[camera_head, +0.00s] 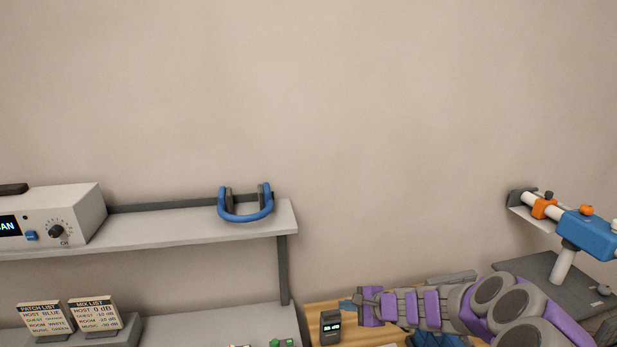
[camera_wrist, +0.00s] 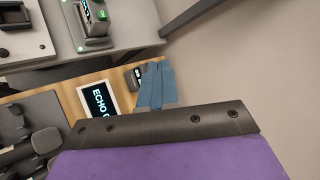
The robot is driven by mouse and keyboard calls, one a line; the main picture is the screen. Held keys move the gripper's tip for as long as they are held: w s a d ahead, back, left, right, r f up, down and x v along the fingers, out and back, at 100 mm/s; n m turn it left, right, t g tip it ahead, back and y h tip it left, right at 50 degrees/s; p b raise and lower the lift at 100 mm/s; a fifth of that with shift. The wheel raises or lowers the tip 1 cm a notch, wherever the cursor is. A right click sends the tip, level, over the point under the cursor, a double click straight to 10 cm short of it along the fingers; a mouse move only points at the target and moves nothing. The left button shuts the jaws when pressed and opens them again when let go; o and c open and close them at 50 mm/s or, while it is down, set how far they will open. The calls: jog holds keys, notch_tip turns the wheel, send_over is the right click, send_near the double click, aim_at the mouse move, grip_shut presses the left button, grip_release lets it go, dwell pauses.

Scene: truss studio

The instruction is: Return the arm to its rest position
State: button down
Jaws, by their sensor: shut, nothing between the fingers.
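My arm reaches in from the lower right in the head view, over the wooden desk top (camera_head: 318,309), and points left. My gripper (camera_head: 346,305) is at its left end, close above a small dark device with a display (camera_head: 331,328). In the wrist view the blue fingers of my gripper (camera_wrist: 155,84) are together, with nothing between them. The dark device (camera_wrist: 136,76) shows just left of the fingers there. I cannot tell whether the fingers touch it.
A grey shelf (camera_head: 180,238) holds blue headphones (camera_head: 246,214) and a white console (camera_head: 60,215). Two list cards (camera_head: 68,317) stand below. A blue and orange device (camera_head: 585,232) is on a stand at right. A lit sign (camera_wrist: 98,100) lies left of my fingers. The upper wall area is clear.

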jog(key=s+a+r+n+g, duration=0.3)
jog(key=s+a+r+n, duration=0.25)
jog(key=s, duration=0.45)
jog(key=s+a+r+n+g, duration=0.3)
jog(key=s+a+r+n, duration=0.25)
jog(key=s, duration=0.45)
jog(key=s+d+n+g+h, duration=0.1)
jog(key=s+d+h, duration=0.3)
jog(key=s, duration=0.9)
jog(key=s+d+n+g+h, duration=0.2)
jog(key=s+d, duration=0.7)
jog(key=s, duration=0.5)
jog(key=shift+d+n+h, duration=0.4)
jog(key=shift+n+h, duration=0.1)
jog(key=shift+h, duration=0.7)
jog(key=shift+w, duration=0.1)
